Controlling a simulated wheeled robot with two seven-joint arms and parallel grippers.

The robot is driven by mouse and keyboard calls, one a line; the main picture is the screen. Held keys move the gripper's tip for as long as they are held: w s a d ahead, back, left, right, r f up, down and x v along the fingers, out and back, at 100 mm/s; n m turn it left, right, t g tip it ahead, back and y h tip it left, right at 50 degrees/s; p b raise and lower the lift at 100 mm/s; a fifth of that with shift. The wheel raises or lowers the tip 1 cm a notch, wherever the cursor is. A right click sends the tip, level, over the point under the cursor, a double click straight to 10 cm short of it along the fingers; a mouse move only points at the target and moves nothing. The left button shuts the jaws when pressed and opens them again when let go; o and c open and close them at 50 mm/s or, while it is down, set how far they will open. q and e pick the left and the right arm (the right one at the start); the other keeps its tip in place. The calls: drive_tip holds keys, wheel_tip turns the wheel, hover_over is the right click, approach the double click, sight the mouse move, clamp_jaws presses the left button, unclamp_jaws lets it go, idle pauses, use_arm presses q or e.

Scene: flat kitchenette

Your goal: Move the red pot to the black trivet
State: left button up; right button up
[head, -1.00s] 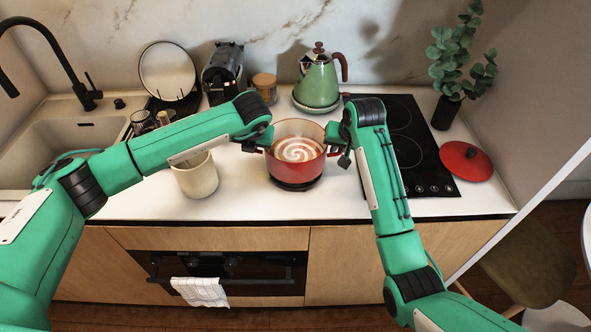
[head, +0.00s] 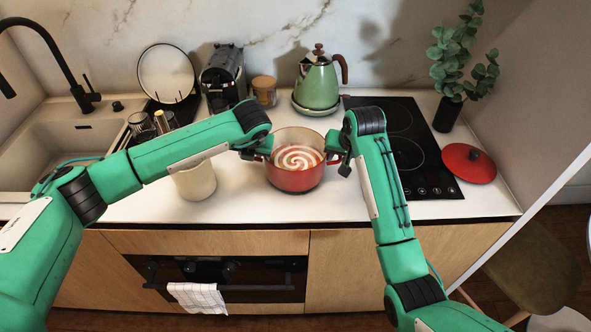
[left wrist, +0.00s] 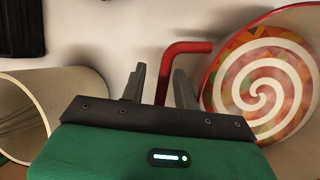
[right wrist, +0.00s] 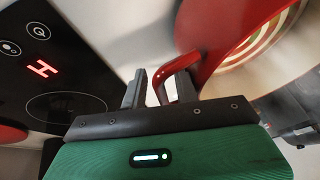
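The red pot (head: 292,181), with a red-and-white swirl inside, sits upright on the counter between my two grippers. It shows in the left wrist view (left wrist: 208,88) and the right wrist view (right wrist: 205,40). My left gripper (left wrist: 160,80) is open, with the pot's red left handle (left wrist: 185,48) between its fingers and a visible gap. My right gripper (right wrist: 160,85) is open around the right handle (right wrist: 175,66), also with a gap. The black trivet is not clearly visible now; the pot covers the place where its dark edge showed earlier.
A cream container (head: 196,182) stands just left of the pot, under my left arm. A black cooktop (head: 408,150) lies to the right, with a red lid (head: 468,165) at its edge. A green kettle (head: 317,85) stands behind the pot. The counter in front is clear.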

use_arm(q)
drive_tip(key=v, duration=0.7)
drive_tip(key=shift+s+d+r, duration=0.1)
drive_tip(key=shift+r, duration=0.25)
use_arm(e)
drive_tip(key=shift+a, duration=0.1)
use_arm(q)
drive_tip(key=shift+r, duration=0.1)
use_arm(e)
drive_tip(key=shift+r, duration=0.25)
use_arm(q)
drive_tip(key=shift+s, duration=0.1)
use_arm(e)
drive_tip(key=v, duration=1.1)
drive_tip(key=shift+s+r, duration=0.15)
